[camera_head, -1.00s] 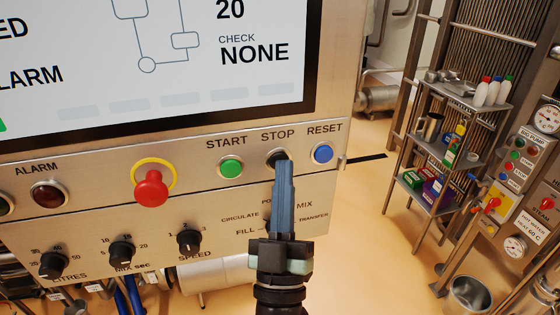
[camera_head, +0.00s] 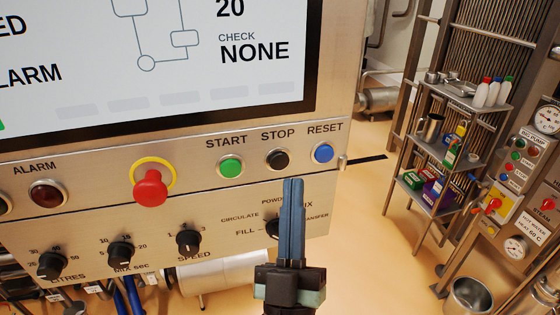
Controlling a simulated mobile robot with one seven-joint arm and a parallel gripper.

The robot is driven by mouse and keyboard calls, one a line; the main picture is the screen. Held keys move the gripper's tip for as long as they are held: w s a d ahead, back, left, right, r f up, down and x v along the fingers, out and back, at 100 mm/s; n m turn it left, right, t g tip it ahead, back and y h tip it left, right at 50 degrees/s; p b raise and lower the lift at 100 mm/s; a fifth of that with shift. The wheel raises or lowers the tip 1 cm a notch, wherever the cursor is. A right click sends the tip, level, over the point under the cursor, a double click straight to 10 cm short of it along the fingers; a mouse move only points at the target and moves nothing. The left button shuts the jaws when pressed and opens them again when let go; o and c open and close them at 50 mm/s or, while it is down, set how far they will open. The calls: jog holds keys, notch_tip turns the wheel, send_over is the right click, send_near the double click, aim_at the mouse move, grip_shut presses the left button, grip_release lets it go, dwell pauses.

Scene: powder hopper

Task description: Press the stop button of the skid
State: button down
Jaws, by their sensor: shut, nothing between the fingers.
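The stop button (camera_head: 278,160) is a black round button in a metal ring under the label STOP on the steel control panel (camera_head: 100,178). It sits between the green START button (camera_head: 230,167) and the blue RESET button (camera_head: 323,153). My gripper (camera_head: 293,182) is shut and empty, its blue-grey fingers pointing up. In the picture its tips are a little below and right of the stop button, which shows in full. The fingers hide part of the selector knob (camera_head: 272,229) and its labels.
A red emergency mushroom button (camera_head: 150,187) with a yellow ring stands out left of START. Black knobs (camera_head: 189,240) line the lower panel. The screen (camera_head: 200,60) is above; it reads CHECK NONE. A shelf rack (camera_head: 450,150) and another panel (camera_head: 515,165) stand at right.

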jog(key=shift+s+d, duration=0.2)
jog(key=shift+s, duration=0.4)
jog(key=shift+s+d, duration=0.15)
jog(key=shift+s, duration=0.4)
jog(key=s+r+m+b, duration=0.1)
jog(key=s+r+m, duration=0.1)
jog(key=r, duration=1.1)
jog(key=s+r+m+b, duration=0.2)
jog(key=s+r, duration=0.1)
jog(key=r, duration=1)
jog(key=shift+a+t, duration=0.2)
jog(key=shift+t, duration=0.2)
